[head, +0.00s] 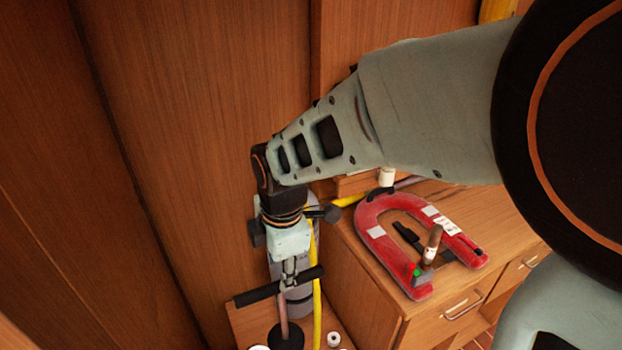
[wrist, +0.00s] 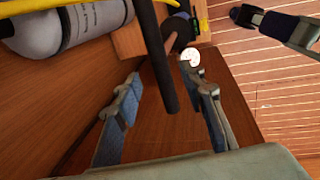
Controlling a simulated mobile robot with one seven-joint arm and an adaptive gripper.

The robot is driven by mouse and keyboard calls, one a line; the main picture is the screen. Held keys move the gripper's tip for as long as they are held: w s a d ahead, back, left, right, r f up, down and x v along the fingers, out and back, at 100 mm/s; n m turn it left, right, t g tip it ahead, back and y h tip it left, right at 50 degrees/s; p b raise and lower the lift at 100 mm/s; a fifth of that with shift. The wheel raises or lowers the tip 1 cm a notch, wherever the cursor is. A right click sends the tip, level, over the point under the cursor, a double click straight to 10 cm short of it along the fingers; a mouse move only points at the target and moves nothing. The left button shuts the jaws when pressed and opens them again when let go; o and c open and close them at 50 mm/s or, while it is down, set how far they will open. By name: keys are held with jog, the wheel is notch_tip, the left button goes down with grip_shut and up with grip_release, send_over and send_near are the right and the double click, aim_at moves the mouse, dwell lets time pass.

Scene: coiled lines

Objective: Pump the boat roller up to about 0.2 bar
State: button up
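The floor pump's black T-handle (head: 255,293) lies just under my gripper (head: 289,266) in the head view. Its shaft runs down to a black base. In the wrist view the handle (wrist: 152,50) crosses the space between the two fingers of my gripper (wrist: 163,75), which are apart with a gap on each side. A white round dial (wrist: 190,57) shows near the right fingertip, too small to read. A grey cylinder (wrist: 70,28) with printed text, perhaps the boat roller, lies at upper left there. It stands behind the pump in the head view (head: 302,303), partly hidden.
A yellow hose (head: 317,290) runs down beside the pump. A wooden wall (head: 190,130) is close on the left.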

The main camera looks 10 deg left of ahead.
jog(key=f+b, duration=0.1)
jog(key=f, duration=0.1)
jog(key=w+f+b, duration=0.1)
jog(key=f+b, duration=0.1)
jog(key=f, duration=0.1)
jog(key=a+f+b, duration=0.1)
jog(key=f+b, duration=0.1)
jog(key=f, duration=0.1)
jog(key=shift+w+f, duration=0.25)
jog(key=shift+d, duration=0.1)
grip_shut()
